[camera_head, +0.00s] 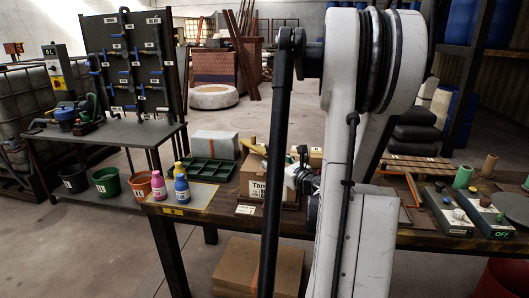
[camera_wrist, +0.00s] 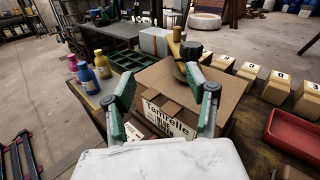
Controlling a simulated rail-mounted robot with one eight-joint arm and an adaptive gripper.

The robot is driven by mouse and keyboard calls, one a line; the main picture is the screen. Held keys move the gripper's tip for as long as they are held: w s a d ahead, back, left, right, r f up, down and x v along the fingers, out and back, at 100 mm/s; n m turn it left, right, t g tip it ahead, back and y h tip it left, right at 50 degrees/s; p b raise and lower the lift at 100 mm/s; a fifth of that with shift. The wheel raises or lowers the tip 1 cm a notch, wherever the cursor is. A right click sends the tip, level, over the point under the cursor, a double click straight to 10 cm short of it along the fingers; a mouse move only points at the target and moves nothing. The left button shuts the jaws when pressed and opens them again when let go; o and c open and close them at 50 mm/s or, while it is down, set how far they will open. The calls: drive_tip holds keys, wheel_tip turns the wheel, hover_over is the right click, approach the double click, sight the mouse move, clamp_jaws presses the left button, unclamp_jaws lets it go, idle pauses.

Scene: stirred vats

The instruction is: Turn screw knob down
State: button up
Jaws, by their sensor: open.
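In the wrist view a dark round knob (camera_wrist: 191,50) sits beside an upright brass-coloured piece (camera_wrist: 176,44), beyond the cardboard box. I take this as the screw knob, though its thread cannot be made out. My gripper (camera_wrist: 160,80) is open, with its two green-padded fingers spread and nothing between them. In the head view my arm hides much of the area around the gripper.
Blue (camera_wrist: 88,80), yellow (camera_wrist: 102,64) and pink bottles stand left of the box. A green tray (camera_head: 208,171) lies behind the box. A control box (camera_head: 448,212) is at right.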

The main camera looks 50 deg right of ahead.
sight(274, 150)
drive_tip(key=s+d+m+h, duration=0.2)
drive_tip(key=s+d, duration=0.2)
drive_tip(key=x, duration=0.4)
drive_tip(key=f+b+x, duration=0.1)
drive_tip(key=x, duration=0.9)
drive_tip(key=shift+w+a+f, duration=0.1)
drive_tip(key=shift+a+f, duration=0.05)
drive_tip(key=shift+a, duration=0.15)
drive_tip(key=c, duration=1.3)
